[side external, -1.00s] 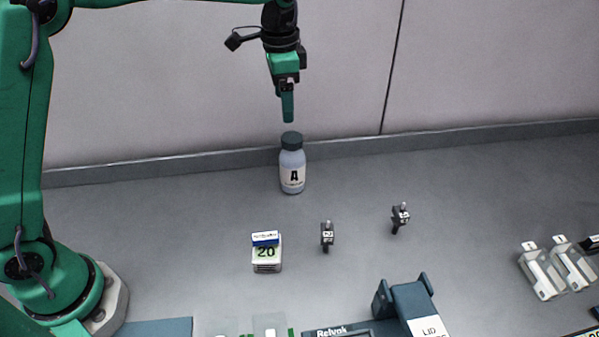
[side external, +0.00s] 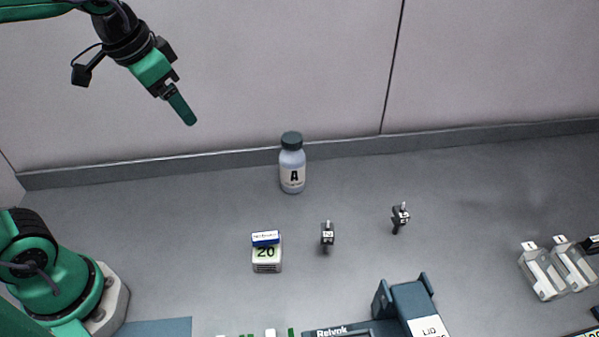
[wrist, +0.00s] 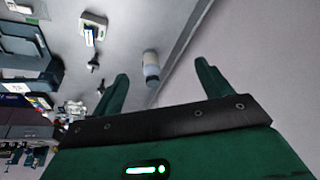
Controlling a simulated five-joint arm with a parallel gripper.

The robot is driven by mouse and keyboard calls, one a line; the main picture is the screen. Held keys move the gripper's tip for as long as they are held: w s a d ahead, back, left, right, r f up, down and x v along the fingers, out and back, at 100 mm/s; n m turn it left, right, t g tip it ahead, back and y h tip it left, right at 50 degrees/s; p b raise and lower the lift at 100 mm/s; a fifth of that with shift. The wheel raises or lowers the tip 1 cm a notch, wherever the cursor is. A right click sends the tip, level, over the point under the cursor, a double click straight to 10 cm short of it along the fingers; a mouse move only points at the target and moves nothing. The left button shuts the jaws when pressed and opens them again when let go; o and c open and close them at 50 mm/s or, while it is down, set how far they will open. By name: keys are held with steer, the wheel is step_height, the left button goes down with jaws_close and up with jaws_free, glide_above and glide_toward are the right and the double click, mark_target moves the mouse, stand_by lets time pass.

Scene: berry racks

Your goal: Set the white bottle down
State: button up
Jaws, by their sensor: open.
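The white bottle (side external: 292,166) has a dark cap and a label with a black "A". It stands upright on the grey surface near the back wall. My gripper (side external: 188,120) is up and to the left of the bottle, tilted down to the right, clear of it and empty. In the wrist view the bottle (wrist: 151,66) shows beyond and between the two spread green fingers of my gripper (wrist: 163,82).
A box marked "20" (side external: 267,254) with a blue-and-white block on top stands in front of the bottle. Two small dark clamp-like pieces (side external: 328,236) (side external: 400,217) stand to its right. A blue-grey holder marked "LID" (side external: 408,302) is at the front. Pale racks (side external: 543,270) are far right.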

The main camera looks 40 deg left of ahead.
steer(key=s+a+f+n+t, duration=0.1)
steer(key=s+a+f+n, duration=0.1)
steer(key=s, duration=0.6)
steer(key=shift+f+n+t, duration=0.3)
steer(key=shift+f, duration=0.5)
